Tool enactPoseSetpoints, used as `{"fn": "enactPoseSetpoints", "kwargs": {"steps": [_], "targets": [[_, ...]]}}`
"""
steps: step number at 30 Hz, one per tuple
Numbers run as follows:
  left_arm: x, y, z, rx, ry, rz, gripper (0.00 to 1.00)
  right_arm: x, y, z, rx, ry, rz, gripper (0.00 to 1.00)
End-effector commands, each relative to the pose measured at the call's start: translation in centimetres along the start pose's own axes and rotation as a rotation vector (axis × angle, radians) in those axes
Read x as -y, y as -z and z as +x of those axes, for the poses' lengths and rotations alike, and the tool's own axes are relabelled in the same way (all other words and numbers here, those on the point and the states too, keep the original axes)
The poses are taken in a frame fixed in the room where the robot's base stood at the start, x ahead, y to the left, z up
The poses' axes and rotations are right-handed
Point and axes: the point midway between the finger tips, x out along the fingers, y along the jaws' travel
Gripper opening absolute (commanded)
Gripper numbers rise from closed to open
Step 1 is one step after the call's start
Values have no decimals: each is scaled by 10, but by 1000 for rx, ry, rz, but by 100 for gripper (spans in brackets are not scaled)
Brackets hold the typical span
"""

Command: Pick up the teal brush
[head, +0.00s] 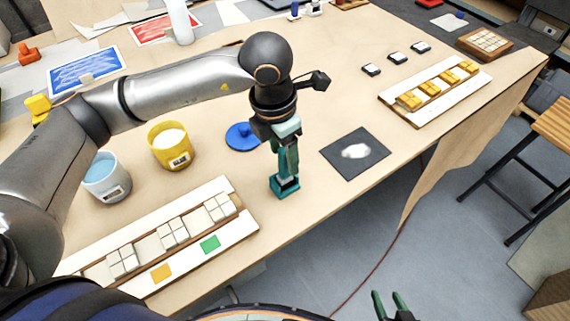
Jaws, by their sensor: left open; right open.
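My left gripper (286,172) points straight down near the table's front edge, left of the black square sheet. A teal block shape, which I take to be the teal brush (284,188), is on the table right at its fingertips. The fingers hide much of the brush, and their similar colour makes the outline hard to separate. The jaws are open around or just above it; I cannot tell whether they touch it. My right gripper (391,306) is open and empty at the bottom edge of the view, in front of the table.
A blue disc (241,137) lies left of my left gripper. A yellow bucket (170,146) and a grey bucket (105,177) stand further left. A panel with white tiles (238,229) lies at the front left. A black sheet (369,163) with a white patch lies to the right.

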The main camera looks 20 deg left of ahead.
Motion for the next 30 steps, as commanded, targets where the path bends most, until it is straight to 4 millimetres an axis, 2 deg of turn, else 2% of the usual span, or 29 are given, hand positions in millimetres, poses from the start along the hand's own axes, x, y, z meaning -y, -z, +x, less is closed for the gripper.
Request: {"fn": "enactPoseSetpoints", "kwargs": {"steps": [5, 12, 21, 30], "targets": [[-1, 0, 14, -3, 2, -1, 62, 0, 4, -4, 1, 0, 0, 50], [-1, -1, 49, -2, 3, 1, 62, 0, 10, -9, 0, 0, 0, 50], [-2, -2, 56, 1, 2, 1, 62, 0, 10, -9, 0, -1, 0, 50], [-2, -2, 55, 1, 2, 1, 30, 0, 10, -9, 0, -1, 0, 50]]}}
